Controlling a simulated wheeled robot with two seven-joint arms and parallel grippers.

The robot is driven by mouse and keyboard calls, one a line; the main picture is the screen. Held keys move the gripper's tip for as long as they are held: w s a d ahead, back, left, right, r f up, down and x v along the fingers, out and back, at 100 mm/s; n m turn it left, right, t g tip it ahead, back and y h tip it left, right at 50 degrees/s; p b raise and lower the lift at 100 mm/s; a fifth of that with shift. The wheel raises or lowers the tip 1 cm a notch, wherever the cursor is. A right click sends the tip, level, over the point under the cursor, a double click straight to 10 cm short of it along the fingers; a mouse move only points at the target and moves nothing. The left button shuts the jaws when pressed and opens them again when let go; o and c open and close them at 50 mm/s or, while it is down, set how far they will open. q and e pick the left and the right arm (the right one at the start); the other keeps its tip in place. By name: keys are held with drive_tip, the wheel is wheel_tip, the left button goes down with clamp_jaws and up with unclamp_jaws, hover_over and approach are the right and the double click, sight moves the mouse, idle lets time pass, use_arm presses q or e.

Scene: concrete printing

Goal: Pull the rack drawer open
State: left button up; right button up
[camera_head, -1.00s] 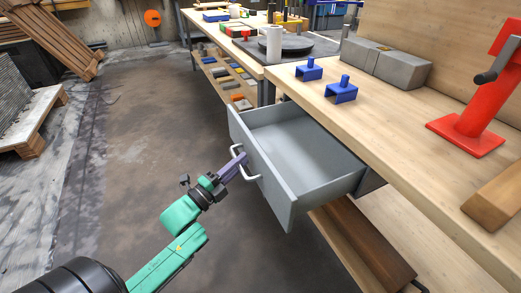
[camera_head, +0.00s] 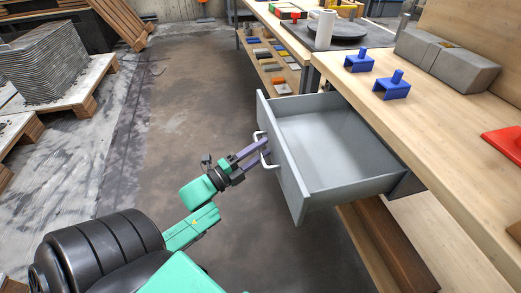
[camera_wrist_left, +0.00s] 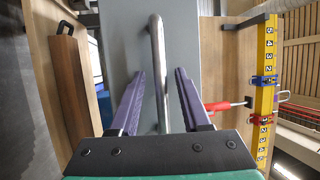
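The grey rack drawer (camera_head: 325,148) is pulled out from under the wooden workbench and its inside is empty. Its metal bar handle (camera_head: 262,152) is on the front panel, and it also shows in the left wrist view (camera_wrist_left: 158,50). My left gripper (camera_head: 260,150) is at the handle. Its two purple fingers are spread apart, with the handle bar between them and a gap on each side in the left wrist view. My right gripper is not in view.
The workbench top (camera_head: 440,125) carries two blue brackets (camera_head: 391,85), grey concrete blocks (camera_head: 445,60) and a red object (camera_head: 505,142). A brown wooden beam (camera_head: 395,245) lies below the drawer. The concrete floor (camera_head: 185,100) left of the drawer is clear.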

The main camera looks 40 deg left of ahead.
use_arm(q)
drive_tip(key=v, duration=1.4)
drive_tip(key=shift+s, duration=0.25)
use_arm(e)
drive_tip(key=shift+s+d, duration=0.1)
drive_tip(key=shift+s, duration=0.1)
